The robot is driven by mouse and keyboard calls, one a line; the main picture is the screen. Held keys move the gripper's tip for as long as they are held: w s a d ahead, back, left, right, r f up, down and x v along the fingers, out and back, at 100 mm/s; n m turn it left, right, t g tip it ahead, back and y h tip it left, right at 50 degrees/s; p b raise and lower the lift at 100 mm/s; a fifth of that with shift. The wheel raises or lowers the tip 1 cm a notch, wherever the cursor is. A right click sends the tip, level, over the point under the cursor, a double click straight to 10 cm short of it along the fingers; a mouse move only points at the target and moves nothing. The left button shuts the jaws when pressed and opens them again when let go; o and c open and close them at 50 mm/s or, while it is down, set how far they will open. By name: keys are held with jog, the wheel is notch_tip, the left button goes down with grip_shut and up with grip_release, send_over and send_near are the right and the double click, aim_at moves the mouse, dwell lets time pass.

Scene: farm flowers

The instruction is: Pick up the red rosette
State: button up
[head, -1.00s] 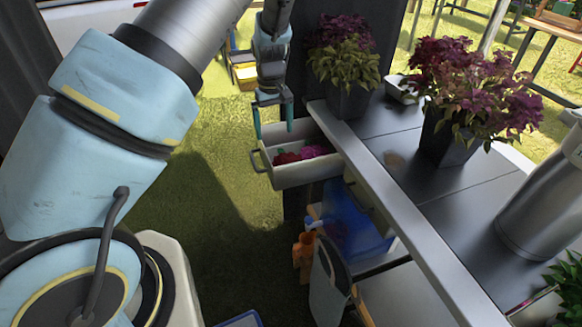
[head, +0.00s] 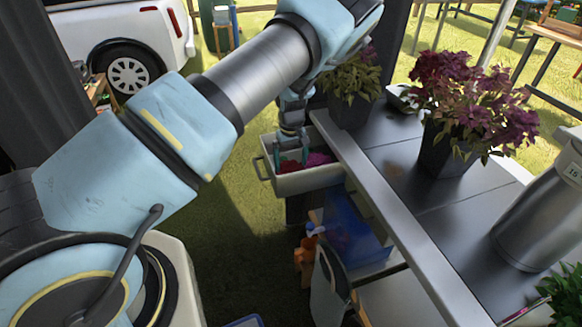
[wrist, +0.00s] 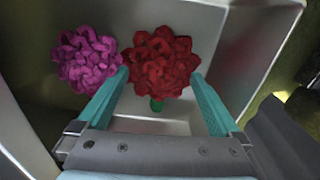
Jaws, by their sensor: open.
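The red rosette (wrist: 160,64) lies in an open drawer (head: 312,181), and its ruffled red head shows large in the wrist view with a bit of green below it. A magenta rosette (wrist: 86,60) lies close on its left. In the head view the red rosette (head: 287,166) is partly hidden by my gripper. My gripper (wrist: 160,76) is open, with its two teal fingers on either side of the red rosette's lower part. The frames do not show whether the fingers touch it. The fingers reach down into the drawer in the head view (head: 291,157).
The drawer's walls stand close around the gripper. The grey table (head: 400,170) is right of the drawer, with potted purple plants (head: 470,100) and a metal cylinder (head: 535,230) on it. A blue bin (head: 352,225) sits below. Grass (head: 215,205) is open at left.

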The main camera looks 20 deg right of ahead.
aim_at(291, 165)
jog(key=shift+f, duration=0.95)
jog(key=c, duration=1.2)
jog(key=shift+c, duration=0.2)
jog(key=shift+r, duration=0.1)
notch_tip(291, 165, up, 10)
jog(key=b, duration=0.3)
